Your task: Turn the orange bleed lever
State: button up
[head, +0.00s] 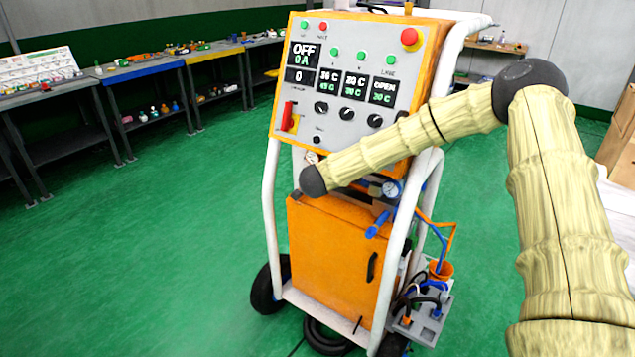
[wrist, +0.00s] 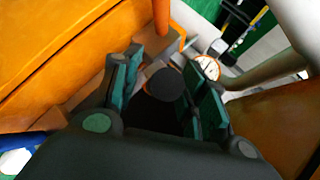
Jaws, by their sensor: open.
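My gripper (wrist: 163,70) is open in the wrist view, with one teal-padded finger on each side. A dark rounded knob-like part (wrist: 166,83) shows in the gap between the fingers; I cannot tell whether either finger touches it. Just past the fingertips, a short orange bar (wrist: 161,14) rises from an orange-brown block; it may be the orange bleed lever, but I cannot tell for sure. In the head view my arm crosses in front of the machine below its panel and hides the gripper and the lever.
A pressure gauge (wrist: 208,68) is close to the right finger. The orange control panel (head: 345,85) sits above an orange cabinet (head: 330,255) in a white tube frame (head: 270,205). Green floor is clear at left.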

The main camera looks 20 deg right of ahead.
jog(key=v, duration=1.1)
jog(key=shift+s+r, duration=0.15)
jog(key=shift+s, duration=0.25)
jog(key=shift+a, duration=0.1)
jog(key=c, duration=0.4)
jog(key=d+f+m+t+b, duration=0.1)
jog(key=f, duration=0.1)
jog(key=s+d+f+m+t+h+b, duration=0.1)
jog(key=f, duration=0.2)
jog(key=d+f+m+t+h+b, duration=0.1)
jog(key=f+m, duration=0.1)
jog(key=shift+s+d+f, duration=0.2)
jog(key=shift+s+f, duration=0.05)
jog(key=shift+f, duration=0.05)
grip_shut()
jog(key=s+f+m+t+b, duration=0.3)
jog(key=s+f+m+t, duration=0.2)
jog(key=m, duration=0.1)
jog(key=w+d+r+p, duration=0.1)
jog(key=w+r, duration=0.2)
jog(key=w, duration=0.8)
jog(key=shift+w+d+r, duration=0.2)
jog(key=shift+d+r, duration=0.1)
